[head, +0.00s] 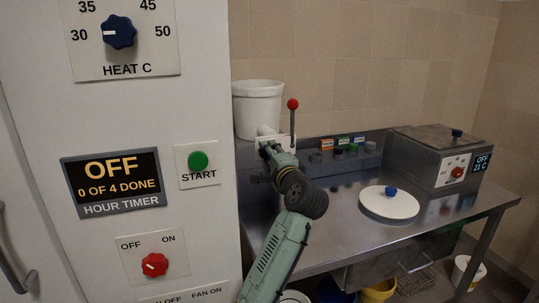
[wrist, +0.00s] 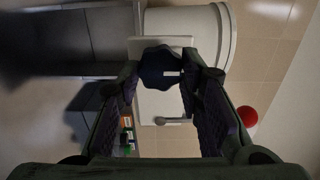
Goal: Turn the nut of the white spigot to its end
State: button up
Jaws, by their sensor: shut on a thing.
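The white tub (head: 258,108) with its white spigot (head: 266,131) stands at the back left of the steel bench in the head view. In the wrist view a dark blue lobed nut (wrist: 160,68) with a white mark sits in front of a white plate (wrist: 155,105). My gripper (wrist: 165,75) is shut on this nut, with one finger on each side of it. In the head view my gripper (head: 272,150) is at the spigot, and my wrist hides the nut.
A lever with a red ball (head: 293,104) rises close beside my gripper. A white lid (head: 389,203) with a blue knob lies on the bench, and a steel tank (head: 425,160) stands behind it. A white cabinet (head: 120,130) stands close on the left.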

dwell(0.3)
jog(key=o, duration=1.2)
jog(key=shift+c, duration=0.2)
jog(key=v, duration=1.2)
